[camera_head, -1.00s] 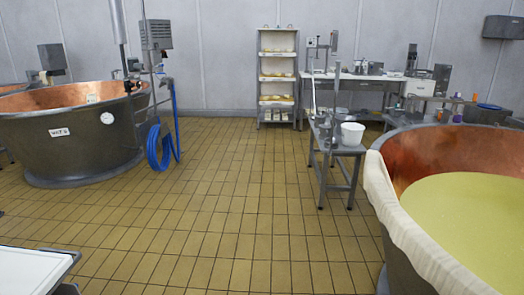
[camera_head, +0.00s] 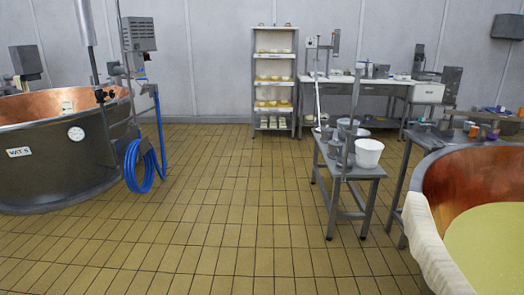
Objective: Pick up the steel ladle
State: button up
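I cannot pick out the steel ladle for certain. A low grey metal bench (camera_head: 362,173) stands right of the middle, holding several grey metal vessels and a white bucket (camera_head: 368,153). A long upright grey handle or rod (camera_head: 353,112) rises from among the vessels; whether it belongs to a ladle is too small to tell. A thin pale rod (camera_head: 317,100) leans up at the bench's far end. My gripper is not in view.
A copper vat (camera_head: 60,160) with a coiled blue hose (camera_head: 145,165) stands left. Another vat (camera_head: 465,185), holding yellow liquid and draped with cloth (camera_head: 432,250), is at right, beside a grey table (camera_head: 425,140). Shelves (camera_head: 273,80) stand behind. The tiled floor (camera_head: 220,220) between is clear.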

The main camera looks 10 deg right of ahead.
aim_at(340, 162)
jog(key=i+j+z, duration=0.1)
jog(key=i+z, duration=0.2)
jog(key=i, duration=0.25)
jog(key=i+j+z, duration=0.25)
jog(key=i, duration=0.3)
jog(key=i+j+z, duration=0.2)
jog(key=i+z, duration=0.2)
jog(key=i+j+z, duration=0.25)
jog(key=z, duration=0.15)
jog(key=i+j+z, duration=0.25)
jog(key=j+z, duration=0.15)
jog(key=i+j+z, duration=0.2)
jog(key=j+z, duration=0.2)
jog(key=i+j+z, duration=0.15)
jog(key=j, duration=0.3)
jog(key=j+z, duration=0.2)
jog(key=j, duration=0.25)
jog(key=i, duration=0.55)
